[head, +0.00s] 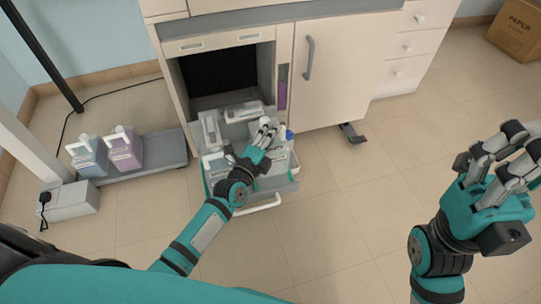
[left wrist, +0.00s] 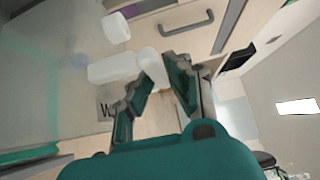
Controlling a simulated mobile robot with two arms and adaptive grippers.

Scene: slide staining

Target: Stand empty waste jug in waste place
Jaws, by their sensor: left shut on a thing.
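My left gripper (head: 266,135) reaches over the pulled-out drawer (head: 286,184) of the cabinet and is shut on a pale, translucent jug (left wrist: 112,68). The hand hides most of the jug in the head view. In the left wrist view a dark letter W shows on a label by the jug, and the left fingers (left wrist: 158,85) are at its neck. I cannot tell whether the jug touches the drawer floor. My right gripper (head: 500,160) is empty and raised at the right, its fingers apart.
Several pale containers, including one at the drawer's back (head: 244,111), surround the left hand closely. A grey-blue jug (head: 88,158) and a purple jug (head: 125,150) stand on a low grey platform (head: 163,150) at the left.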

